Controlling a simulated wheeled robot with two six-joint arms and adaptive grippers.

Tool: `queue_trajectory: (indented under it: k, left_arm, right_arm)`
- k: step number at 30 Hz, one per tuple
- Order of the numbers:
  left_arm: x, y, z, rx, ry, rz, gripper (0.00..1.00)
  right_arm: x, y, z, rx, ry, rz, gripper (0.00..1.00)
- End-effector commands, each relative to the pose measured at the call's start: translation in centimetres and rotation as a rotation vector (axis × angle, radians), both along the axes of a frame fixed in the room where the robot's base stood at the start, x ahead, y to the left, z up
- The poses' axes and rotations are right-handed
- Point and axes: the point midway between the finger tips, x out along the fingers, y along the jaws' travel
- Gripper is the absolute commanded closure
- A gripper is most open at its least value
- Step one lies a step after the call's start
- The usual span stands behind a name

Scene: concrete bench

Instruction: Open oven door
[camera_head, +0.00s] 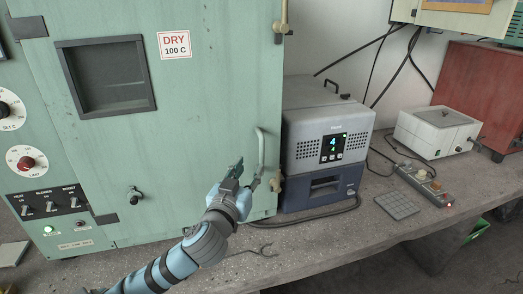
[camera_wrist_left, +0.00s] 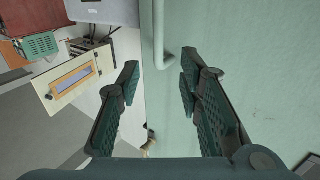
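The oven is a large green cabinet at the left of the head view. Its door (camera_head: 190,150) looks shut and carries a small dark window and a "DRY 100 C" label. A pale upright bar handle (camera_head: 262,147) is near the door's right edge. My left gripper (camera_head: 247,172) is just below and in front of the handle. In the left wrist view, my left gripper (camera_wrist_left: 160,66) is open and empty, with its fingers apart. The handle (camera_wrist_left: 161,60) shows in the gap between the fingertips; I see no clear contact. My right gripper is not in view.
A grey and blue instrument (camera_head: 327,140) with a lit display stands close to the oven's right side. A white box (camera_head: 437,132), a power strip (camera_head: 424,183) and a grey tile (camera_head: 397,204) are farther right. The bench front (camera_head: 310,238) is mostly clear, with a cable and a small tool.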

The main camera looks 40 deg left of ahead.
Motion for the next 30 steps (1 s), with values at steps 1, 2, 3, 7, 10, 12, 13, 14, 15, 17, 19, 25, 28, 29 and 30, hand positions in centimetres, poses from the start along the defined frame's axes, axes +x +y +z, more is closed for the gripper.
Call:
queue_trajectory:
  k: [1,2,3,7,10,12,13,14,15,17,19,25,28,29,30]
  left_arm:
    - [1.3,0.5,0.0,-0.002,-0.002,0.003,0.67]
    - [2.1,0.9,0.1,-0.005,-0.002,0.003,0.67]
    - [3.3,1.3,0.1,-0.004,-0.001,0.003,0.67]
    - [6.9,2.7,0.0,-0.006,0.001,0.001,0.67]
    - [8.7,3.4,-0.1,-0.003,0.002,0.000,0.67]
    - [9.5,3.7,-0.1,-0.003,0.002,-0.001,0.67]
    - [9.7,3.8,-0.1,-0.003,0.002,-0.001,0.67]
    - [9.9,3.8,-0.1,-0.002,0.002,-0.001,0.67]
    - [10.1,3.9,-0.1,-0.001,0.002,-0.002,0.67]
    - [10.3,4.0,-0.1,-0.001,0.003,-0.002,0.67]
    - [10.3,4.0,-0.1,-0.001,0.003,-0.002,0.67]
    - [10.3,4.0,-0.1,-0.001,0.003,-0.002,0.77]
    - [10.3,4.0,-0.1,-0.001,0.003,-0.002,0.93]
    - [10.3,4.0,-0.1,-0.001,0.003,-0.002,0.97]
    - [10.3,4.0,-0.1,-0.001,0.003,-0.002,1.00]
  right_arm:
    - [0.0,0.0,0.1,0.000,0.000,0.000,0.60]
    - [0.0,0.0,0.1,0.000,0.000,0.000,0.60]
    - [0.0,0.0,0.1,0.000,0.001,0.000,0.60]
    - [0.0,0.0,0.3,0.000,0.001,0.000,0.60]
    - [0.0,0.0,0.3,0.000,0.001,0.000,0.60]
    - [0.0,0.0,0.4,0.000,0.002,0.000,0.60]
    - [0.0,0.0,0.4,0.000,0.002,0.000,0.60]
    - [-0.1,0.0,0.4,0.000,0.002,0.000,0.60]
    - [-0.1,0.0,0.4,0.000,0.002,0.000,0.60]
    - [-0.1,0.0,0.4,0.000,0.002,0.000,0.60]
    - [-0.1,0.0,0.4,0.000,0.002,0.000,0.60]
    - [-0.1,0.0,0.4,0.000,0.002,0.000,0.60]
    - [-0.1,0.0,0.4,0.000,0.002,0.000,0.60]
    - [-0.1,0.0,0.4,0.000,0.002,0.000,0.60]
    - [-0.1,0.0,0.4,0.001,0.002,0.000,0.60]
